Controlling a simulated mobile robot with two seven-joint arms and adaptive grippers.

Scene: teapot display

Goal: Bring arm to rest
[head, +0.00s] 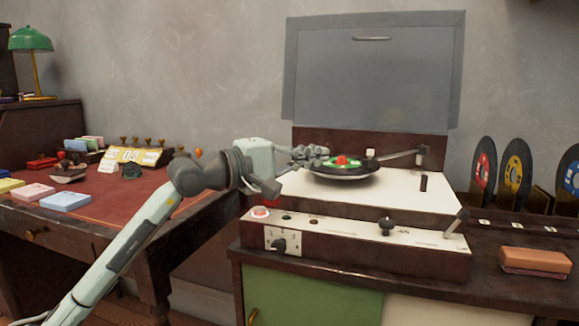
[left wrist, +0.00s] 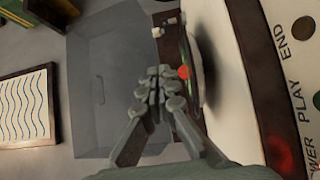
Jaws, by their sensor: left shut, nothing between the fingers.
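My left arm (head: 128,245) reaches in from the left in the head view. Its gripper (head: 322,155) is shut and empty, just left of and above the record (head: 345,172) on the turntable. In the left wrist view the shut fingers (left wrist: 160,82) show in the middle, with the record's edge and its red centre (left wrist: 184,72) just to the right. The record player (head: 385,195) stands with its grey lid (head: 375,75) raised. Its tone arm (head: 398,156) lies toward the record from the right. My right gripper is not in view.
A control panel with a red-and-white button (head: 261,212), knobs and a lever (head: 457,222) runs along the player's front. An orange-brown block (head: 536,261) lies at the right, before several upright records (head: 516,168). A red-topped desk (head: 120,185) with small items stands left.

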